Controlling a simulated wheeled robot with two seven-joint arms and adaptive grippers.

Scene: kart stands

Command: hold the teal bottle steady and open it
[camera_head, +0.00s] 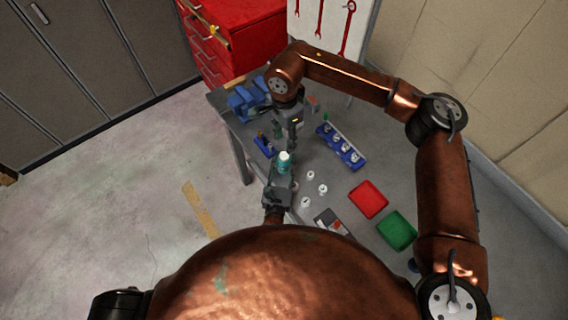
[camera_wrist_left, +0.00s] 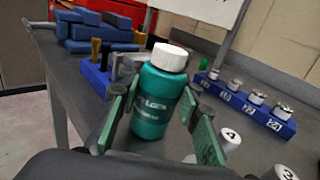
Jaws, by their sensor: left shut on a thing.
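The teal bottle (camera_head: 284,167) with a white cap (camera_head: 285,156) stands roughly upright between the fingers of my left gripper (camera_head: 279,183), near the table's edge. In the left wrist view the bottle (camera_wrist_left: 152,108) and its white cap (camera_wrist_left: 168,56) show clearly, the cap on the bottle. The green-padded fingers of my left gripper (camera_wrist_left: 160,118) are on both sides of the bottle body, below the cap. My right gripper (camera_head: 294,132) points down behind and above the bottle in the head view, apart from the cap. Its fingertips are too small to tell open from shut.
A blue rack (camera_head: 341,147) with several metal pieces, a red tray (camera_head: 368,200) and a green tray (camera_head: 397,230) lie on the grey table to the right. Several white numbered pieces (camera_head: 308,201) stand near the bottle. A blue tool holder (camera_wrist_left: 97,76) is behind it.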

